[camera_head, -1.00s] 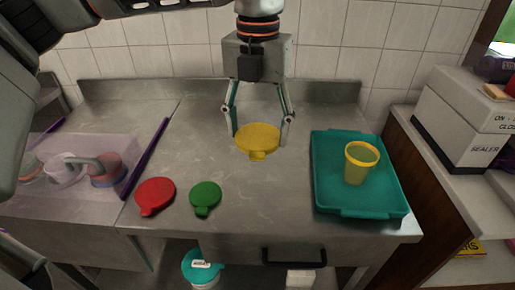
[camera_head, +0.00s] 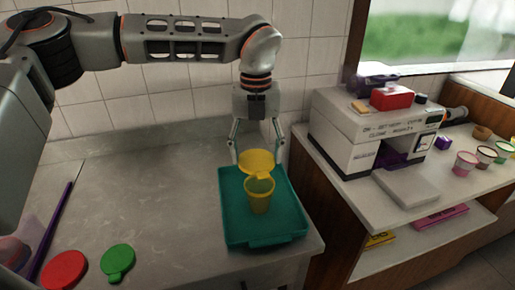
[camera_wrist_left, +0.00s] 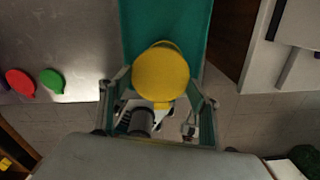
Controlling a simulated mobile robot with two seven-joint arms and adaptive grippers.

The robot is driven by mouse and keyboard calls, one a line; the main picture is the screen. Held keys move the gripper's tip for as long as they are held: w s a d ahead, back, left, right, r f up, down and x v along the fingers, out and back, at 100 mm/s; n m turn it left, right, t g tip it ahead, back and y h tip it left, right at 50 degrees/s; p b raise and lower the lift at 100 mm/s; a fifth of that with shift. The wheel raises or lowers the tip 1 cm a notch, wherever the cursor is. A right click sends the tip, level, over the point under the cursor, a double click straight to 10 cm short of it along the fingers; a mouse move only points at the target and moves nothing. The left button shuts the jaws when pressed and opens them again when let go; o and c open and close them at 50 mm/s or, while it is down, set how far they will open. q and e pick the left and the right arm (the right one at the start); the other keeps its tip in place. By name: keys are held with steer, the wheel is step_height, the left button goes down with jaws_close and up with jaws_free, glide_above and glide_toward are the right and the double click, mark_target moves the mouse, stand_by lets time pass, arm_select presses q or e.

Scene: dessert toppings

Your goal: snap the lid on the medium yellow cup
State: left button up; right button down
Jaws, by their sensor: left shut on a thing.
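The medium yellow cup (camera_head: 259,198) stands upright on the teal tray (camera_head: 235,232). My left gripper (camera_head: 257,157) is shut on the round yellow lid (camera_head: 256,160), one finger on each side. It holds the lid just above and slightly behind the cup in the head view, with the lid's tab in front of the cup's rim. In the left wrist view the lid (camera_wrist_left: 160,74) covers nearly all of the cup. Whether lid and rim touch is unclear. My right gripper is not in view.
A red lid (camera_head: 64,269) and a green lid (camera_head: 118,259) lie on the steel counter (camera_head: 150,200) to the left. A white sealer machine (camera_head: 345,135) stands on the shelf unit to the right. Several small cups stand beyond it.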

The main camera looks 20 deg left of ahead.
arm_select(q)
steer(key=shift+w+d+f, duration=0.2)
steer(key=shift+w+d, duration=0.15)
steer(key=shift+a+f+b, duration=0.1)
steer(key=shift+f+b, duration=0.4)
steer(key=shift+f, duration=0.1)
step_height(320, 180, down, 3)
steer(key=shift+f+b, duration=0.1)
steer(key=shift+b, duration=1)
steer(key=shift+f+b, duration=0.4)
steer(key=shift+f, duration=0.6)
steer(key=shift+f+p, duration=0.1)
steer(key=shift+p, duration=0.3)
steer(key=shift+f, duration=0.3)
stand_by(0.7)
steer(key=o, duration=1.4)
steer(key=shift+c, duration=0.2)
